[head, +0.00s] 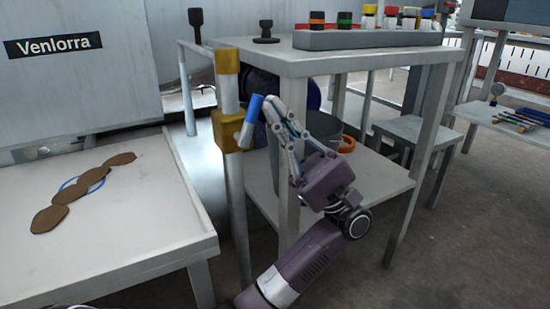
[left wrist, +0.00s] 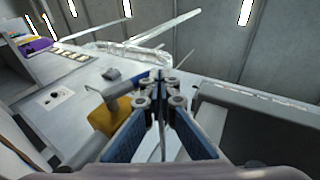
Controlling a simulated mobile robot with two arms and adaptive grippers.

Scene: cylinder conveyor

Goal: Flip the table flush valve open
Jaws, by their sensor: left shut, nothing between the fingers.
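The flush valve has a yellow body (head: 229,132) on a thin upright pipe beside the table's left front leg. Its lever handle (head: 251,121), white below with a blue end, rises from the right of the body, tilted slightly right. My left gripper (head: 273,108) is just right of the handle, fingers shut and empty. I cannot tell whether they touch the handle. In the left wrist view the gripper (left wrist: 160,84) shows its blue finger pads, with the yellow body (left wrist: 110,116) and the handle (left wrist: 112,94) left of the fingertips. My right gripper is out of view.
The grey table (head: 350,60) carries a rack (head: 370,39) of coloured-top items and black knobs (head: 265,32). A grey bucket (head: 322,128) and an orange ring (head: 347,143) are on its lower shelf. A pale table (head: 125,230) with brown pieces stands left.

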